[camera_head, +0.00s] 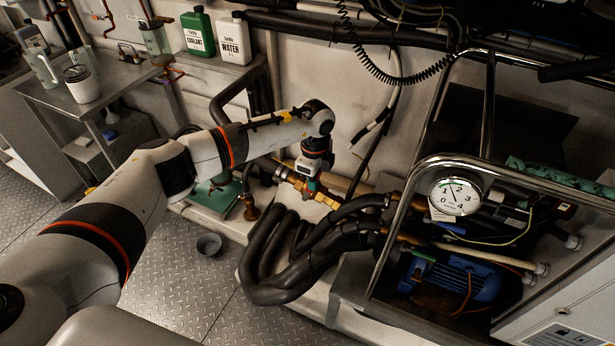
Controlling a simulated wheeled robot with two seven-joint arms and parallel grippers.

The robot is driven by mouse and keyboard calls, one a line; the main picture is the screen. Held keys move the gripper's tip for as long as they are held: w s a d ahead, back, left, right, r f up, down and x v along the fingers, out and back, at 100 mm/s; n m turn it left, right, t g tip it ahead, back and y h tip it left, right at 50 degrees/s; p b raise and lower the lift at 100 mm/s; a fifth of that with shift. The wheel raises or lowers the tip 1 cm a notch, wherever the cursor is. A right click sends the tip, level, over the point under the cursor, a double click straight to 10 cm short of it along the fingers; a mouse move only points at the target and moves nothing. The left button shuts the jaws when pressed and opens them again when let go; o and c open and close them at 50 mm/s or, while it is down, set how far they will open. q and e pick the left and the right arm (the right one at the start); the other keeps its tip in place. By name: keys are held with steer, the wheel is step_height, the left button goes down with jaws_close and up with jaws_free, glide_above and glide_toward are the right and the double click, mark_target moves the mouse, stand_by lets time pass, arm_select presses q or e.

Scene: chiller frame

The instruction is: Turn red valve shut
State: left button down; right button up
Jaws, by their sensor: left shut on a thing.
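My left arm reaches in from the left, and its gripper (310,182) points down at the brass pipework (287,176) along the wall. How far the valve is turned cannot be made out. My right gripper is not in view.
Thick black hoses (262,262) loop just in front of the pipework. To the right stand a metal tube frame (391,243), a round gauge (455,198) and a blue motor (455,279). A small grey cup (208,244) is on the clear floor.

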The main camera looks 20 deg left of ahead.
arm_select(q)
steer(key=shift+s+d+f+y, duration=0.15)
steer(key=shift+d+f+y, duration=0.1)
steer(key=shift+f+y, duration=0.05)
steer(key=shift+s+d+f, duration=0.1)
steer(key=shift+d, duration=0.05)
steer(key=c, duration=1.8)
jaws_free()
steer(key=shift+o, duration=1.4)
steer(key=shift+d, duration=0.15)
steer(key=shift+w, duration=0.2)
